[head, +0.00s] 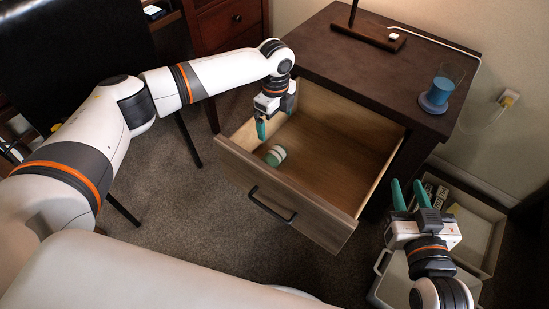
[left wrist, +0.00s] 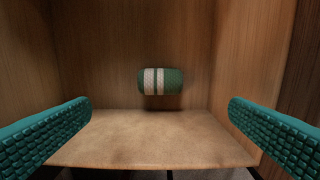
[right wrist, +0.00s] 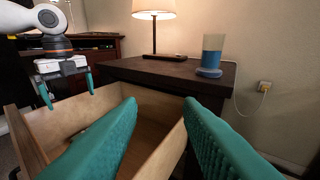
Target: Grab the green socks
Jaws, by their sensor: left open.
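The rolled green socks (head: 275,155) with white stripes lie inside the open drawer (head: 310,193), near its left front corner. They also show in the left wrist view (left wrist: 160,81), centred between the fingers and beyond the fingertips. My left gripper (head: 262,130) is at the drawer's left side, pointing down, just above and behind the socks. It is open and empty, with its two teal fingers (left wrist: 160,115) wide apart. My right gripper (head: 409,192) is right of the drawer, outside it, with its fingers apart and nothing between them.
The dark nightstand (head: 375,68) bears a lamp base (head: 368,36) and a blue cup-like object (head: 437,92). A box (head: 470,225) with items in it and a grey case (head: 395,285) stand on the floor at the right, near my right gripper. The rest of the drawer is empty.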

